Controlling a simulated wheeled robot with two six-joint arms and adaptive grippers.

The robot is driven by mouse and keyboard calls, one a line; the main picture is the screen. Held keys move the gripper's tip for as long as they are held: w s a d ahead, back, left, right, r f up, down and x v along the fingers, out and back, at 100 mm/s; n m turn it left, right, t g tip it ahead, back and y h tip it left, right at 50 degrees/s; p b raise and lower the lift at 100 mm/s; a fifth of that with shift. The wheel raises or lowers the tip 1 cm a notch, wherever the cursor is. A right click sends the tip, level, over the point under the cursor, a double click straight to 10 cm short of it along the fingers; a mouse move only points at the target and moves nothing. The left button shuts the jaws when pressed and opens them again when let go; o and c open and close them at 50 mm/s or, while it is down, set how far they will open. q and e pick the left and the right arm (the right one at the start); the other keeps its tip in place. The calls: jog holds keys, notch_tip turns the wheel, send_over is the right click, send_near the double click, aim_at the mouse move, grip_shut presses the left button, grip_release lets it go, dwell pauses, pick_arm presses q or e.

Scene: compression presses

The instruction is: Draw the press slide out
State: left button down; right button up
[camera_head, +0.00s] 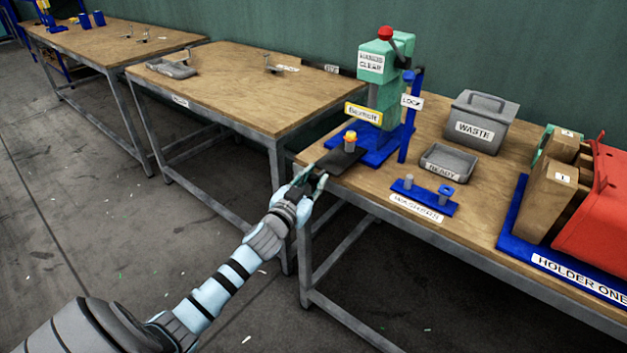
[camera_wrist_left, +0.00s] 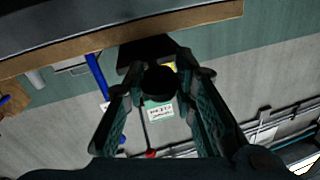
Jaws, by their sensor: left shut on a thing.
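The green press (camera_head: 378,62) with a red knob on top stands on a blue base on the near table. In the left wrist view, the round black handle (camera_wrist_left: 158,82) sits between the fingers, below the dark slide (camera_wrist_left: 150,50). The handle is largely hidden by the fingers in the head view. My right gripper is not in view.
A blue post marked LOCK (camera_head: 411,120) stands beside the press. The floor in front of the table is free.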

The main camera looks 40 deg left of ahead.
pick_arm(q)
jog(key=c, duration=1.8)
grip_release()
jog(key=o, duration=0.5)
jog(key=shift+s, duration=0.15)
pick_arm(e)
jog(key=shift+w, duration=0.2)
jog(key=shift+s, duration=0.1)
pick_arm(q)
jog(key=s+d, duration=0.1)
jog(key=s, duration=1.1)
jog(key=shift+d, duration=0.3)
